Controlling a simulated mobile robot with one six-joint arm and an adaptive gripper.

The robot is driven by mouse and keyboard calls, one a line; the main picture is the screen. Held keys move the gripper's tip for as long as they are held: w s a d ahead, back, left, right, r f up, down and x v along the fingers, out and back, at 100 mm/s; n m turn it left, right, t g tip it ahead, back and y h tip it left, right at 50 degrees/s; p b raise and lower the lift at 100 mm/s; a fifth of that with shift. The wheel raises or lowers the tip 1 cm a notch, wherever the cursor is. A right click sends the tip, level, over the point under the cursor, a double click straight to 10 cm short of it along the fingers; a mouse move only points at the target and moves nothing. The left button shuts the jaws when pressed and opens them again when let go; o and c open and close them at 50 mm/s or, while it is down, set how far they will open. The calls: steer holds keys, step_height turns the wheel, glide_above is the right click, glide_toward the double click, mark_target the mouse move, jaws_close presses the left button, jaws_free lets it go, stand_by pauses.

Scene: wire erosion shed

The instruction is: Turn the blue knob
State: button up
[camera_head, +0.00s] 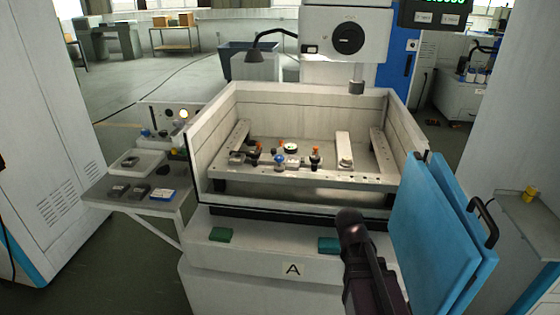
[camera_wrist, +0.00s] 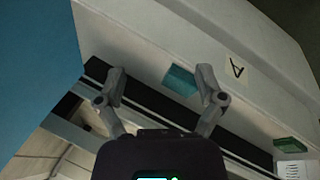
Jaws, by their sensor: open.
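A blue knob (camera_head: 279,160) stands on the work frame inside the open tank, among small clamps and orange-topped parts. A second small blue knob (camera_head: 145,133) shows on the grey control box at the left. I cannot tell which one the task means. My gripper (camera_wrist: 161,72) is open and empty, its two fingers spread in front of the machine's front face. No blue knob shows in the wrist view. In the head view my dark arm rises in front of the machine, below and right of the tank; its fingers are not clear there.
The tank's white walls (camera_head: 215,125) surround the work frame. Blue door panels (camera_head: 435,225) with a black handle stand open at the right. A green block (camera_head: 221,235) and a teal block (camera_head: 328,245) lie on the front ledge. A side table (camera_head: 120,195) holds trays and small boxes.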

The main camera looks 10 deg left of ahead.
steer(key=w+a+r+n+t+h+b, duration=0.1)
steer(key=w+a+r+n+t+h, duration=0.2)
steer(key=w+n, duration=0.5)
steer(key=n+t+y+b, duration=0.4)
steer(key=n+t, duration=0.8)
steer(key=n, duration=1)
glide_toward(278, 160)
steer(key=s, duration=0.2)
steer(key=shift+a, duration=0.15)
steer(key=shift+w+m, duration=0.1)
steer(key=shift+m, duration=0.2)
steer(key=w, duration=0.4)
steer(key=w+d, duration=0.1)
steer(key=w, duration=0.4)
steer(key=w+d, duration=0.1)
steer(key=w, duration=0.3)
steer(key=shift+w, duration=0.25)
steer(key=c, duration=1.2)
